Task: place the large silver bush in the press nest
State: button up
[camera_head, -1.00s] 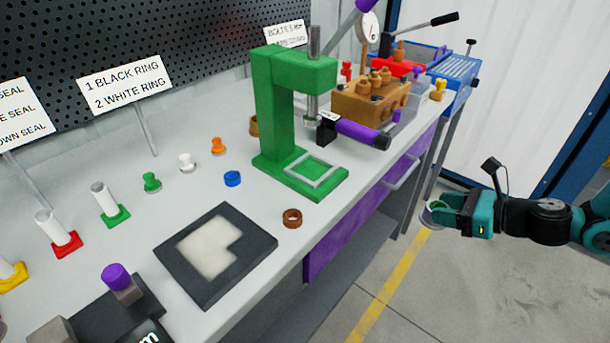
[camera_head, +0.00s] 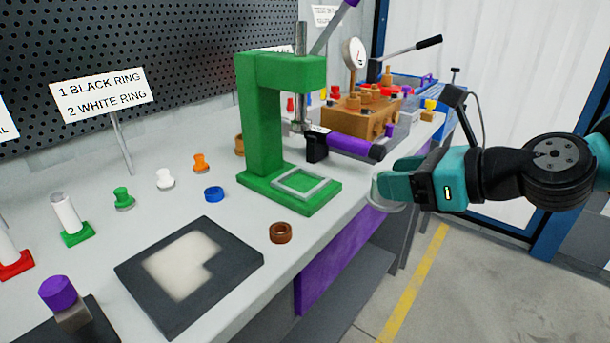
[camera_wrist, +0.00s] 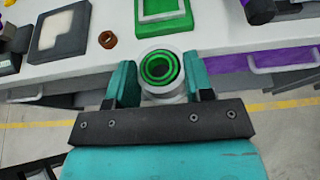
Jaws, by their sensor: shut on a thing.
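My gripper (camera_head: 388,189) is shut on the large silver bush (camera_head: 388,206), a pale ring held just off the bench's front edge, to the right of the green press. In the wrist view my gripper (camera_wrist: 160,85) has a finger on each side of the silver bush (camera_wrist: 161,85), whose bore shows green rings inside. The green press (camera_head: 265,120) stands on the bench. The press nest (camera_head: 302,184), a grey square frame on the press base, looks empty. It also shows at the top of the wrist view (camera_wrist: 163,16).
A purple-handled tool (camera_head: 345,145) lies right of the press ram. A brown ring (camera_head: 281,233) and a dark tray (camera_head: 190,270) lie in front and left of the press. Small coloured bushes stand behind. The floor before the bench is open.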

jog(key=shift+w+a+r+p, duration=0.3)
jog(key=shift+w+a+p, duration=0.2)
jog(key=shift+a, duration=0.2)
jog(key=p, duration=0.3)
jog(key=shift+w+a+r, duration=0.2)
jog(key=shift+w+a, duration=0.1)
jog(key=shift+w, duration=0.05)
jog(key=p, duration=0.2)
jog(key=a+p, duration=0.1)
jog(key=p, duration=0.2)
jog(key=shift+w+f, duration=0.25)
jog(key=shift+w, duration=0.1)
jog(key=w+a+p, duration=0.1)
jog(key=w+a, duration=0.1)
jog(key=a, duration=0.1)
jog(key=w+a+p, duration=0.1)
jog(key=w+a, duration=0.4)
jog(key=a, duration=0.2)
jog(key=shift+w+f+p, duration=0.2)
jog(key=shift+w+p, duration=0.2)
jog(key=shift+w+a+f, duration=0.1)
jog(key=shift+f, duration=1.7)
jog(key=o, duration=1.1)
jog(key=shift+f, duration=0.1)
